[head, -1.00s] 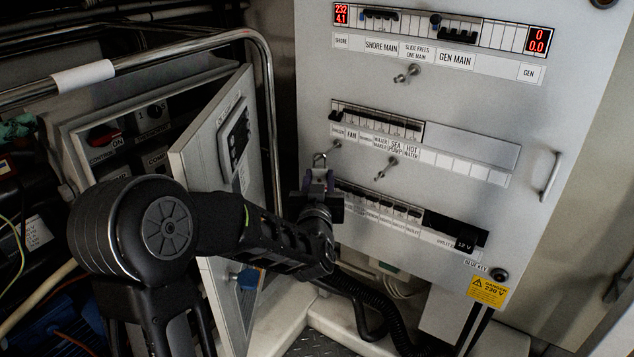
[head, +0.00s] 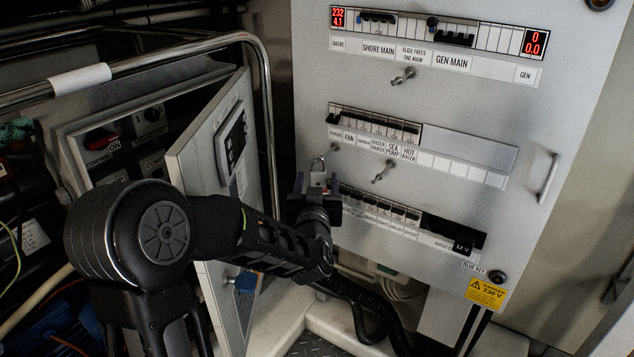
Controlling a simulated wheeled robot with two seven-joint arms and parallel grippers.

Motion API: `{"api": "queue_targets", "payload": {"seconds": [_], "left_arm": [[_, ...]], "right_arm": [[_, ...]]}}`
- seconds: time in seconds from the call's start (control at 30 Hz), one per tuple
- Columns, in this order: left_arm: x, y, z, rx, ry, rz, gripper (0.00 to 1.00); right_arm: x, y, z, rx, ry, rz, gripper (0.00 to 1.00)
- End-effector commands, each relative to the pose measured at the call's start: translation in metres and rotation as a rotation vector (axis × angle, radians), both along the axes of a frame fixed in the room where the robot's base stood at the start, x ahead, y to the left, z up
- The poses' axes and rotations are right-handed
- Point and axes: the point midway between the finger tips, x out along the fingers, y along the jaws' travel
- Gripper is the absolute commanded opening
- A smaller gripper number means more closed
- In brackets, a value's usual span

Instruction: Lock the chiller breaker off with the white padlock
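The white padlock (head: 318,179) is upright near the panel's left edge, its metal shackle at the top. It looks greyish here, and what its shackle hangs on is too small to tell. My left gripper (head: 317,187) comes up from below. Its purple-tipped fingers stand apart on either side of the padlock body, apparently with gaps. The chiller breaker (head: 334,110) appears to be the leftmost in the middle breaker row, above a small label. The padlock is below and left of it, apart from it. My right gripper is not in view.
A handle (head: 548,178) is at right.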

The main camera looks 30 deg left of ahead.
Motion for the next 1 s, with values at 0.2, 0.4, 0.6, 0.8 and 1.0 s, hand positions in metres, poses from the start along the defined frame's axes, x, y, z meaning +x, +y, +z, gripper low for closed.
{"api": "queue_targets", "payload": {"seconds": [0.2, 0.4, 0.6, 0.8, 1.0], "left_arm": [[0.0, 0.0, -0.001, -0.001, 0.002, 0.0, 0.59], [-0.008, -0.006, -0.001, -0.002, 0.003, -0.001, 0.59], [-0.034, -0.022, 0.0, -0.001, 0.0, -0.002, 0.59], [-0.06, -0.037, 0.0, 0.0, 0.0, -0.001, 0.59], [-0.067, -0.041, -0.001, 0.0, 0.0, 0.001, 0.59]], "right_arm": [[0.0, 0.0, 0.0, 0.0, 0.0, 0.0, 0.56], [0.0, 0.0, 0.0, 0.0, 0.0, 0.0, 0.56], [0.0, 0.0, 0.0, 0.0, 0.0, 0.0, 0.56], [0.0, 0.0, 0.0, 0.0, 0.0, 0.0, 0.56], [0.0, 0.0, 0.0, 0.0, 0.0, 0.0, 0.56]]}}
